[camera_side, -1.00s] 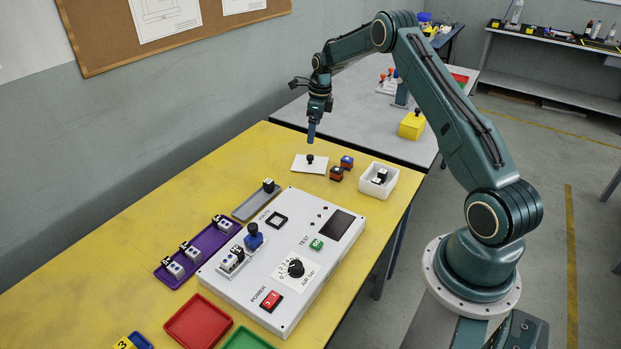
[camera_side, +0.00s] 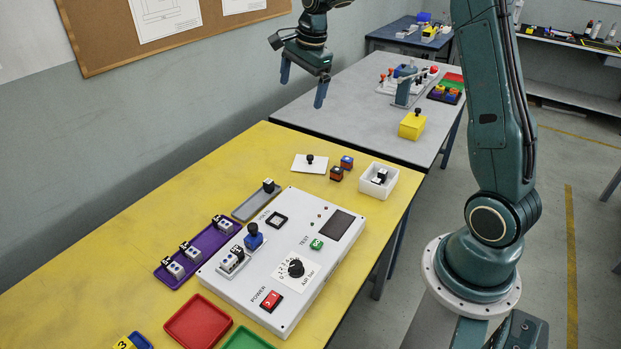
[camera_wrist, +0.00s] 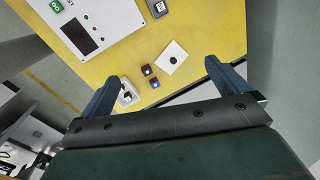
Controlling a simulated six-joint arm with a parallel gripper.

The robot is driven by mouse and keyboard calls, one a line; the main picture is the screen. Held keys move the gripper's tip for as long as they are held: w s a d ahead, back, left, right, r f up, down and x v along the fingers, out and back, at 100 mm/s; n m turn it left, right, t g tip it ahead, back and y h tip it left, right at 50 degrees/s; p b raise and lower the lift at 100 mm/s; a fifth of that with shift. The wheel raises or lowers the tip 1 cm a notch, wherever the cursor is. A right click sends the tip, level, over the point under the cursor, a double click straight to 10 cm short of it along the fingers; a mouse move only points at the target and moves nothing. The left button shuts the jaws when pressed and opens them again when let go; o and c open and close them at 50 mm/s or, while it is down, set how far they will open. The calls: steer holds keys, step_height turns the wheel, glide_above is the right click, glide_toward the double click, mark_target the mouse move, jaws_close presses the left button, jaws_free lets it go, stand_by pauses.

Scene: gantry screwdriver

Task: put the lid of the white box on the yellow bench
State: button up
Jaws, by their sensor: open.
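The white lid (camera_side: 310,163) with a black knob lies flat on the yellow bench (camera_side: 200,200) near its far end. It also shows in the wrist view (camera_wrist: 173,58). The open white box (camera_side: 378,181) stands to its right with black-and-white parts inside; in the wrist view the box (camera_wrist: 128,93) is partly hidden by a finger. My gripper (camera_side: 303,88) is open and empty, high above the far end of the bench, well clear of the lid. Its two blue fingers (camera_wrist: 165,85) spread wide in the wrist view.
Two small dark blocks (camera_side: 341,168) with orange and blue sit between lid and box. A white control panel (camera_side: 285,255), a purple tray (camera_side: 197,253) and a grey tray (camera_side: 256,200) fill the middle. A grey table (camera_side: 350,120) with a yellow box (camera_side: 412,125) stands behind.

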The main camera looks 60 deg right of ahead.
steer(key=s+a+r+n+t, duration=0.1)
steer(key=s+a+r+n, duration=0.35)
steer(key=s+a, duration=0.2)
steer(key=s+a+r+n+t, duration=0.1)
steer(key=s+a+r+n, duration=0.35)
steer(key=s+n, duration=0.2)
steer(key=s+a+f+n, duration=0.1)
steer(key=s+a+n, duration=0.2)
steer(key=s, duration=0.5)
steer(key=s+a+f+n+t, duration=0.1)
steer(key=s+a+f+n, duration=0.1)
steer(key=s+n, duration=0.4)
steer(key=shift+s+a+f+n, duration=0.3)
steer(key=shift+s+a, duration=0.15)
steer(key=shift+s, duration=0.8)
